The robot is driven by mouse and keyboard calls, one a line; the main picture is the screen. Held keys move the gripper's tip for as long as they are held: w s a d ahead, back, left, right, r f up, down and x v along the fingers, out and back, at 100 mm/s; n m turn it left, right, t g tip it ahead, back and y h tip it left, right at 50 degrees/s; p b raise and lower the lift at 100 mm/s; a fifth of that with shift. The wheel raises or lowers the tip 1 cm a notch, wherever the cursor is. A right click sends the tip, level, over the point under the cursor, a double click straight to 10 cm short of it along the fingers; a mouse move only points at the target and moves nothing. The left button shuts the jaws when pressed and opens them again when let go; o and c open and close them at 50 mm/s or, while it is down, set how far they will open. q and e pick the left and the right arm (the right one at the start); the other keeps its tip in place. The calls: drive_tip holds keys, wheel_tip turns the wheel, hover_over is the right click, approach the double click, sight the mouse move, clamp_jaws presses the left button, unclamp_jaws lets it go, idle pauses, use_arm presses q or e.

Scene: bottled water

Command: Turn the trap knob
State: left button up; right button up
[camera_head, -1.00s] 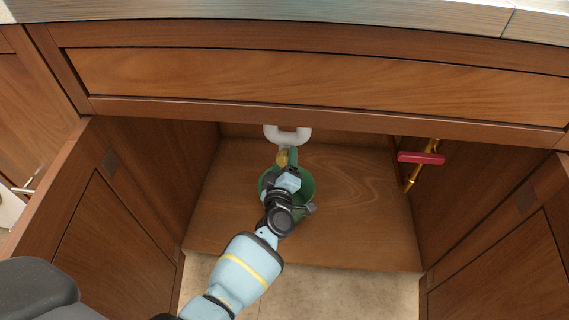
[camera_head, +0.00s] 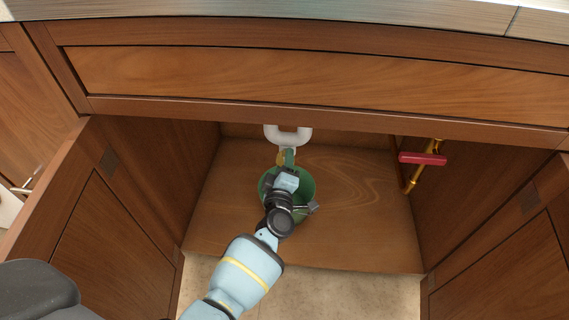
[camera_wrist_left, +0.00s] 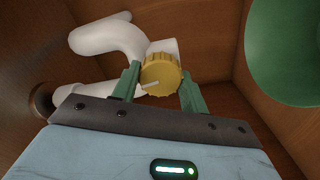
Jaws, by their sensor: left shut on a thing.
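The yellow, ridged trap knob (camera_wrist_left: 161,75) with a pale line on its face sits on the white trap pipe (camera_wrist_left: 108,36). In the head view the white pipe (camera_head: 288,137) hangs at the back of the open cabinet, with the knob (camera_head: 280,158) partly hidden below it. My left gripper (camera_head: 287,157) reaches in over the green bucket. In the left wrist view its green fingers (camera_wrist_left: 160,82) stand on either side of the knob, shut on it. My right gripper is in neither view.
A green bucket (camera_head: 304,184) stands on the cabinet floor (camera_head: 365,215) under the pipe; it also shows in the left wrist view (camera_wrist_left: 285,50). A red-handled valve (camera_head: 422,158) is at the right. Open doors (camera_head: 85,220) flank the cabinet.

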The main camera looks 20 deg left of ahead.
use_arm(q)
drive_tip(key=shift+d+f+n+b, duration=0.1)
drive_tip(key=shift+n+b, duration=1.1)
drive_tip(key=shift+n, duration=2.55)
drive_tip(key=shift+f+n+b, duration=0.1)
drive_tip(key=shift+n+b, duration=1.05)
drive_tip(key=shift+n, duration=2.6)
drive_tip(key=shift+r, duration=0.1)
drive_tip(key=o, duration=1)
drive_tip(key=shift+s, duration=0.1)
